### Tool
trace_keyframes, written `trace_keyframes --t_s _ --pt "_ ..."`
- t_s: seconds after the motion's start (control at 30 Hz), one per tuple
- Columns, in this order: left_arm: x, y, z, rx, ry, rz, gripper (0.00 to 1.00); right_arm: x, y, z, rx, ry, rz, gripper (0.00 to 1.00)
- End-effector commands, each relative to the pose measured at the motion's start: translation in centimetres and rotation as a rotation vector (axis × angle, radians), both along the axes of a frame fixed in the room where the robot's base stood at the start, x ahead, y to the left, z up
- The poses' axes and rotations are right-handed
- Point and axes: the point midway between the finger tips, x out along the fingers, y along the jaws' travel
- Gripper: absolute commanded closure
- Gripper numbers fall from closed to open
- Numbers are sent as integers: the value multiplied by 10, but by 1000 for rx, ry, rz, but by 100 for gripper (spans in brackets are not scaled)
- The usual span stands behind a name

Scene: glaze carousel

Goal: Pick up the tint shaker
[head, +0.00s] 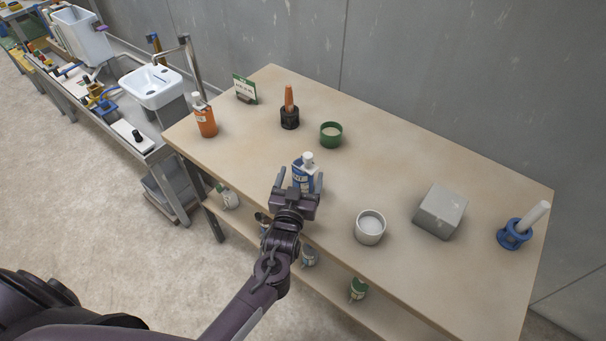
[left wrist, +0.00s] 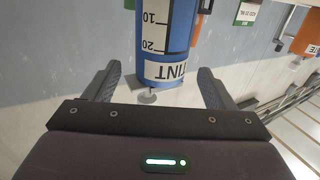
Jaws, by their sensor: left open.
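The tint shaker (head: 306,174) is a blue bottle with a white cap and a white label, standing upright on the wooden table (head: 400,145). In the left wrist view the shaker (left wrist: 168,45) shows a scale and the word TINT, and its body lies between and just beyond the fingers. My left gripper (head: 298,181) is open at the near side of the shaker; its two fingers also show in the left wrist view (left wrist: 158,88), apart and with nothing clamped. Whether a finger touches the shaker I cannot tell. My right gripper is not in view.
An orange bottle (head: 206,122), a black holder (head: 290,119) and a green cup (head: 330,134) stand behind and left. A white cup (head: 370,227), a grey block (head: 440,211) and a blue holder (head: 512,235) stand right. A lower shelf holds several bottles.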

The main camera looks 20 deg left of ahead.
Motion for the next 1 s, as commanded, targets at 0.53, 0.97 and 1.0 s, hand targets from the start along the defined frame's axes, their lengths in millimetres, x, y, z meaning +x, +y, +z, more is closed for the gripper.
trace_keyframes --t_s 0.53,0.97,1.0 --pt "12 2 -1 -1 1 0 46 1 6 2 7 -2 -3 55" --pt "12 2 0 -1 0 0 75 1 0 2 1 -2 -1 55" --pt "12 2 0 -1 0 0 75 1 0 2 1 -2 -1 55"
